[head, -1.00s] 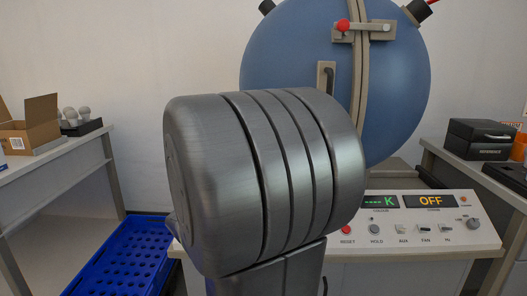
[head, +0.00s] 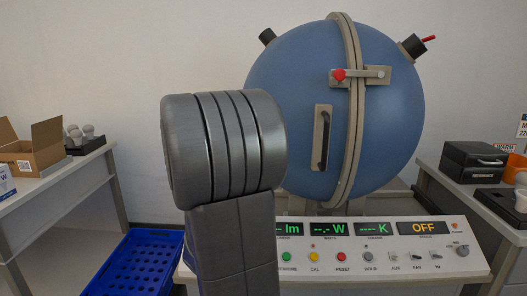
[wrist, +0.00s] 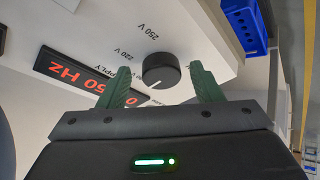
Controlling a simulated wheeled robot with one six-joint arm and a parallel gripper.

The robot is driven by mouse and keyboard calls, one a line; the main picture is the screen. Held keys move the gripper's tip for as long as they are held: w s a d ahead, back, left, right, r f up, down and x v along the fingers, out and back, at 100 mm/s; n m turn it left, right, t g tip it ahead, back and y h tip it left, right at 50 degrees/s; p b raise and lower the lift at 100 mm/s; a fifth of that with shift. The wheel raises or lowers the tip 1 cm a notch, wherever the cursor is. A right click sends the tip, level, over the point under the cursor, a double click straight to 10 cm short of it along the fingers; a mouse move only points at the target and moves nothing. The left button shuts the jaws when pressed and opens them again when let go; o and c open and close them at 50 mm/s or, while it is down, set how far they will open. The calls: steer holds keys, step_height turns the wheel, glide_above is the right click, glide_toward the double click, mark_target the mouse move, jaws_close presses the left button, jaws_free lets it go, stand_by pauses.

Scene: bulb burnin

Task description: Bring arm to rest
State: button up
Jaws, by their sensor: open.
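My gripper (wrist: 155,88) shows in the wrist view with its two green fingers spread apart and nothing between them. Beyond the fingers is a white panel with a black knob (wrist: 161,70), marked 220 V and 250 V, and a red-lit display (wrist: 80,77) that reads "50 Hz" in part. I cannot tell whether the fingertips are clear of the knob. In the head view my grey arm stands in front of the left part of the control panel and the sphere; my gripper is hidden there.
A blue sphere (head: 290,120), its latch closed, stands behind the control panel (head: 380,262). A blue crate (head: 140,268) lies on the floor at left. The left bench holds an open carton (head: 32,150) and bulbs (head: 80,132). The right bench holds a black box (head: 472,160).

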steer(key=shift+r+n+p, duration=0.2)
steer(key=shift+n+p, duration=0.1)
steer(key=shift+p, duration=0.5)
steer(key=n+g+p, duration=0.1)
steer(key=n+p, duration=0.1)
steer(key=p, duration=0.2)
steer(key=shift+d, duration=0.1)
steer(key=shift+w+f+n+y+p, duration=0.1)
steer(key=shift+n+y+p, duration=0.2)
steer(key=shift+n+p, duration=0.55)
steer(key=shift+f+g, duration=0.15)
steer(key=shift+g, duration=0.15)
